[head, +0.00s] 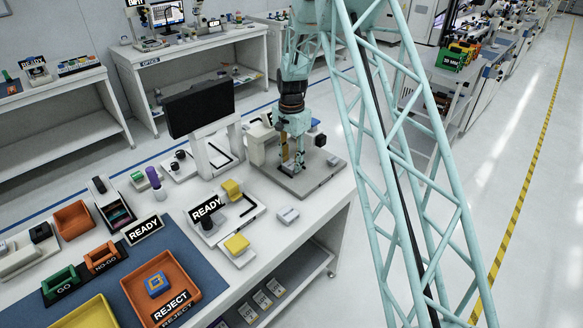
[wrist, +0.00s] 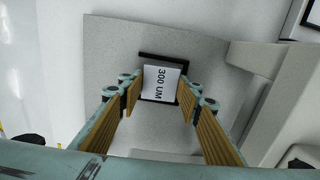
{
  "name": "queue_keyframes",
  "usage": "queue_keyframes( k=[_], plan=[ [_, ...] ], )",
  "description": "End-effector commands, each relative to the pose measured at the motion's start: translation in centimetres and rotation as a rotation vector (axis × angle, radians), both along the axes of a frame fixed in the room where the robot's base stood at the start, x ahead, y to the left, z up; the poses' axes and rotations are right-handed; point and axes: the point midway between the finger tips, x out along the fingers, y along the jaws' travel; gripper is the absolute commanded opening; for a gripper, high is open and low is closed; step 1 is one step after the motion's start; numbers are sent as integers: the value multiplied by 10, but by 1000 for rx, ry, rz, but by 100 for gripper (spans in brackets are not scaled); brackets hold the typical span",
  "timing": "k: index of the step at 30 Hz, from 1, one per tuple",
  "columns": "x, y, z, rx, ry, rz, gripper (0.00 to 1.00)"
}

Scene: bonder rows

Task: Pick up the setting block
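The setting block is most likely the white-topped block labelled "300 UM" (wrist: 161,82) in the wrist view. It sits in a dark frame-like holder (wrist: 163,56) on a grey plate (wrist: 120,42). My gripper (wrist: 160,92) is open, with its tan-padded fingers on the left and right of the block. I cannot tell how far above the block the fingertips are, or whether they touch it. In the head view my gripper (head: 292,166) points down over the grey plate (head: 322,178) at the table's right end.
A dark monitor (head: 199,107) stands left of my arm. An orange REJECT tray (head: 191,281) is on the blue mat. A pale housing (wrist: 290,95) rises right of the fingers.

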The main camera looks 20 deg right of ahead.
Motion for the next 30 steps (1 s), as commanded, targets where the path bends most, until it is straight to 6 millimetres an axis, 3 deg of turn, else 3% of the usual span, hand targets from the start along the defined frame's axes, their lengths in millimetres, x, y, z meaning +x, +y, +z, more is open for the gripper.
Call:
queue_keyframes(
  k=[4, 17, 30],
  plan=[
    [0, 0, 0, 0, 0, 0, 17],
    [1, 0, 5, 0, -1, 0, 17],
    [1, 0, 34, 0, -2, 0, 17]
  ],
)
